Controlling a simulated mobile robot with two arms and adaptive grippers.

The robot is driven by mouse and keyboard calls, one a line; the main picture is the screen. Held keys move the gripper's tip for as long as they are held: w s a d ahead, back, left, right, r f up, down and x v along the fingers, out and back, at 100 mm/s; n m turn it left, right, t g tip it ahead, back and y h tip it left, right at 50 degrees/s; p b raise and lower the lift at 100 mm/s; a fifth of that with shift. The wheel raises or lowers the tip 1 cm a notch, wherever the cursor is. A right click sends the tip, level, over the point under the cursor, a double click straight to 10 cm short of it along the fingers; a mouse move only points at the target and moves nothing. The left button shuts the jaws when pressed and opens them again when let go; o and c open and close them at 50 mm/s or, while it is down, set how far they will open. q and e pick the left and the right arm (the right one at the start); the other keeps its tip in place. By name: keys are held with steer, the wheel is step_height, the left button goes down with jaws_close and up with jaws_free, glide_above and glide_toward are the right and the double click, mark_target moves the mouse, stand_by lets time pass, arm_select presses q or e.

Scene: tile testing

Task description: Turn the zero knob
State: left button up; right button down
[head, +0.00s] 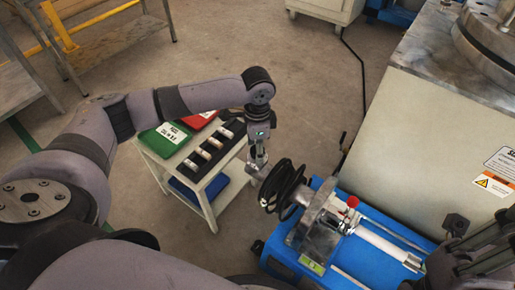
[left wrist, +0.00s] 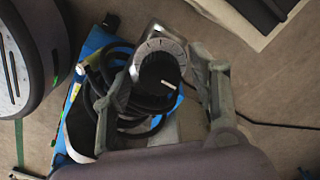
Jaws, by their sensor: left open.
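The zero knob (left wrist: 160,72) looks like a dark round knob with a white mark, inside a silver graduated ring (left wrist: 152,47) in the left wrist view. My left gripper (left wrist: 160,95) is open, its fingers spread to either side of the knob; I cannot tell whether they touch it. In the head view my left gripper (head: 257,165) points down beside the black cable coil (head: 283,185) at the machine's left end, and the knob is not clear there. My right gripper (head: 475,258) is at the lower right, away from the knob; its opening is unclear.
The machine (head: 318,232) has a blue base (head: 358,262), a red part (head: 352,201) and a pale rod. A small white cart (head: 207,200) with green and red bins and a black rack stands left of it. A large cabinet (head: 425,150) stands at right. Open floor lies behind.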

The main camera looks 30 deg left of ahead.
arm_select(q)
steer(key=shift+c, duration=0.4)
steer(key=c, duration=1.1)
